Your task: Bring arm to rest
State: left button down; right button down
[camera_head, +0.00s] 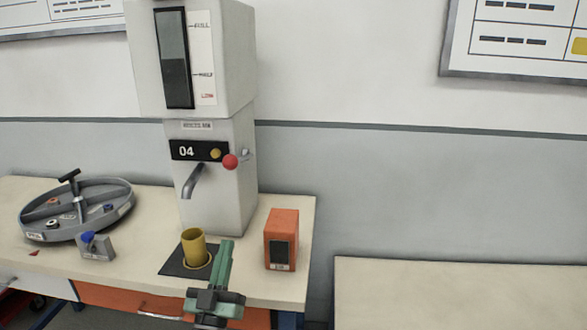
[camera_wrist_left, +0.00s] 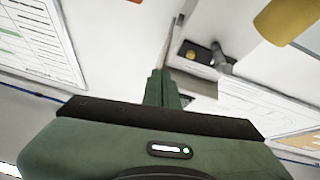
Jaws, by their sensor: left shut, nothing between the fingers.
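My left gripper (camera_head: 226,250) is in front of the table, its green fingers pointing up, shut and empty. In the left wrist view the shut fingers (camera_wrist_left: 159,88) stand together with nothing between them. A yellow cup (camera_head: 194,248) stands on a dark pad (camera_head: 173,266) under the spout of a grey dispenser (camera_head: 218,180). The cup is just left of the fingers and seems apart from them; it also shows at the top right of the left wrist view (camera_wrist_left: 285,20). My right gripper is in neither view.
An orange box (camera_head: 281,232) stands right of the gripper. A round grey divided tray (camera_head: 110,195) and a small grey block with a blue knob (camera_head: 97,246) are at the left. A second, bare table (camera_head: 450,290) is at the right, past a gap.

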pick_arm(q)
jog(key=s+d+f+m+g+h, duration=0.1)
jog(key=s+d+f+m+g, duration=0.1)
jog(key=s+f+g, duration=0.55)
jog(key=s+d+f+m+g+h, duration=0.15)
jog(key=s+f+g, duration=0.3)
jog(key=f, duration=0.65)
jog(key=s+a+f+g+y, duration=0.2)
jog(key=s+f+g, duration=0.25)
jog(key=s, duration=0.65)
jog(key=s+a+f+g+y, duration=0.25)
jog(key=s+g, duration=0.25)
jog(key=s, duration=0.5)
jog(key=s+f+g+h+p, duration=0.1)
jog(key=s+f, duration=0.2)
jog(key=f, duration=2.5)
jog(key=s+a+f, duration=0.1)
jog(key=s+f, duration=0.5)
jog(key=s, duration=0.2)
jog(key=s+a+f+g, duration=0.1)
jog(key=s+a+f, duration=0.1)
jog(key=s+f, duration=0.5)
jog(key=shift+s+a+p, duration=0.25)
jog(key=shift+s+p, duration=0.05)
jog(key=shift+s, duration=0.3)
